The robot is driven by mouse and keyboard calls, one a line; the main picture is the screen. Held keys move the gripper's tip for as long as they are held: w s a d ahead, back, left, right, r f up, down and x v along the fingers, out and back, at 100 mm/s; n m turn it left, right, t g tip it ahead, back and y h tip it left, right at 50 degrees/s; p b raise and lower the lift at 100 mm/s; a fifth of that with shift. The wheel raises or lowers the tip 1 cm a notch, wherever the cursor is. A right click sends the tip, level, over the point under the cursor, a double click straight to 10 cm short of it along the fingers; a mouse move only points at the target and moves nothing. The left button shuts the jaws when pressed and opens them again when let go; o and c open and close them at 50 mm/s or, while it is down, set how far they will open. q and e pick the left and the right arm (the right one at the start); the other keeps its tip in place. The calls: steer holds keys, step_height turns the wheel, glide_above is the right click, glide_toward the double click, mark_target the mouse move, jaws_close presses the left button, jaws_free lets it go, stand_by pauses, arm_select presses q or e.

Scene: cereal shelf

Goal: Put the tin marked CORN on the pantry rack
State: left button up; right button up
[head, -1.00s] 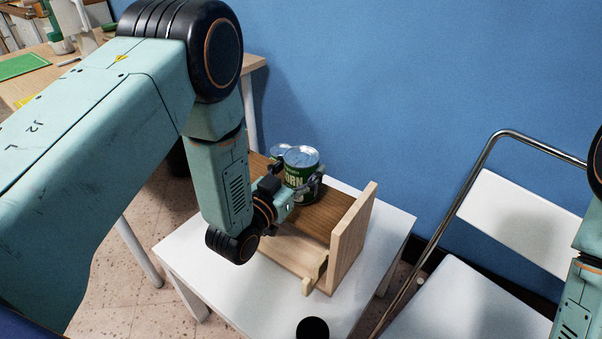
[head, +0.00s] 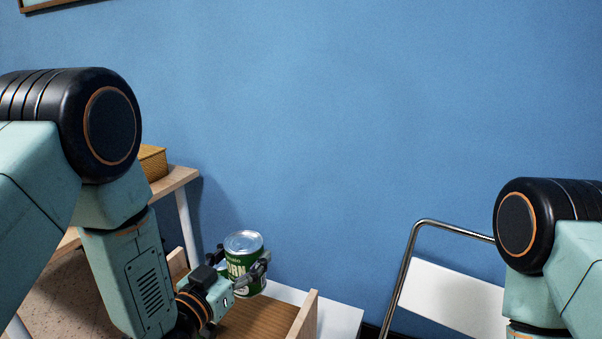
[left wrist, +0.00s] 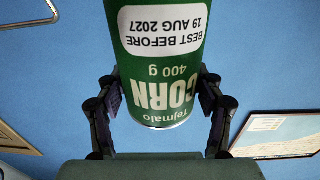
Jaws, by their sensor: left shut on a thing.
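The green tin marked CORN (head: 241,249) is upright with its silver lid up, low in the head view. My left gripper (head: 241,268) is shut around its sides. In the left wrist view the tin (left wrist: 158,60) shows upside down, its label reading CORN, 400 g, between the two fingers of the gripper (left wrist: 158,105). A wooden rack (head: 303,316) with raised end panels stands under and beside the tin, cut off by the bottom edge. I cannot tell whether the tin touches it. My right gripper is outside the views.
A white table (head: 343,319) carries the wooden rack. A white folding chair (head: 455,297) with a metal frame stands to the right. A wooden desk (head: 176,181) with a woven box (head: 152,162) is at the left. A blue wall (head: 320,110) closes the back.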

arm_select(q)
steer(key=s+a+f+h, duration=0.1)
steer(key=s+a, duration=0.1)
steer(key=s, duration=0.5)
steer(key=s+a+f+m+g+h+p, duration=0.1)
steer(key=s, duration=0.6)
steer(key=shift+s+a+m, duration=0.15)
steer(key=shift+a+m, duration=0.15)
steer(key=shift+a, duration=0.05)
